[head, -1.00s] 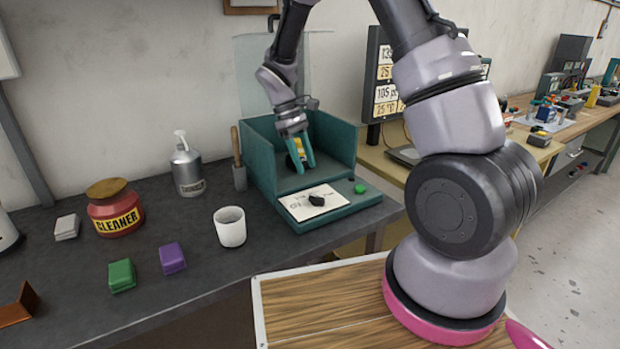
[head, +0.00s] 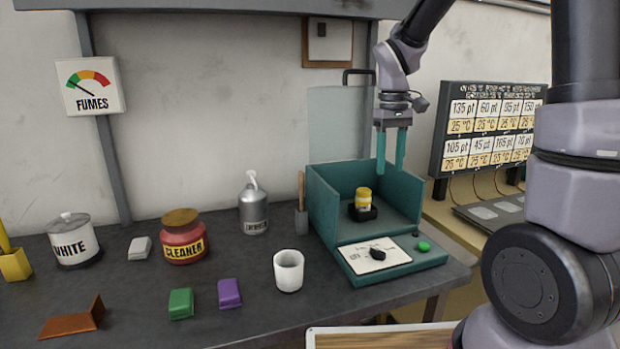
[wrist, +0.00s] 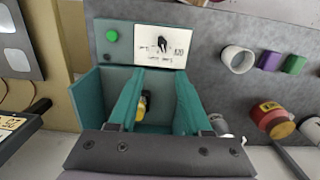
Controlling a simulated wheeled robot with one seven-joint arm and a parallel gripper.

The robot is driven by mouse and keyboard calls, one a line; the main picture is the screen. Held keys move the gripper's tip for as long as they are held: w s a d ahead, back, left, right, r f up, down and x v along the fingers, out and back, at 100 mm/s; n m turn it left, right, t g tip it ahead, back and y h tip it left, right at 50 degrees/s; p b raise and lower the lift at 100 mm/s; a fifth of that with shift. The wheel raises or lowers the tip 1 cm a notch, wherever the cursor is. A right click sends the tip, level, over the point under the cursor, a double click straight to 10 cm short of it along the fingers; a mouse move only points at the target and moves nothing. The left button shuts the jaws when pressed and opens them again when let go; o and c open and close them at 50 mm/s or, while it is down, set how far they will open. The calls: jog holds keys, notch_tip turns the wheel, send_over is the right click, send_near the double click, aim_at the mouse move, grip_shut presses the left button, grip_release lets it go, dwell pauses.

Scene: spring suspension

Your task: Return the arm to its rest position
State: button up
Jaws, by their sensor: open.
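My gripper (head: 391,150) is open and empty, with its two teal fingers pointing down above the teal open-topped box (head: 322,205). In the wrist view my gripper (wrist: 153,95) shows its fingers apart, with the box (wrist: 105,90) beyond them. A small yellow jar (head: 363,197) stands upright on a black holder (head: 362,213) inside the box, apart from the fingers. The jar (wrist: 141,106) also shows between the fingers in the wrist view. My arm reaches in from the right in the head view.
The box front has a dial panel and a green button (head: 424,246). A white cup (head: 288,270), a red cleaner jar (head: 183,240), a metal pump bottle (head: 253,208), and green (head: 181,303) and purple (head: 229,293) blocks stand left. A sign board (head: 490,125) stands right.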

jog(key=s+d+r+m+t+y, duration=0.1)
jog(key=s+d+r+m+t, duration=0.1)
jog(key=s+r, duration=0.4)
jog(key=s+d+r+m+t+y, duration=0.1)
jog(key=s+d+r+m+t, duration=0.2)
jog(key=s, duration=0.6)
notch_tip(320, 180, up, 4)
jog(key=m+t, duration=0.2)
jog(key=m, duration=0.1)
jog(key=shift+r+t, duration=0.2)
jog(key=shift+t, duration=0.1)
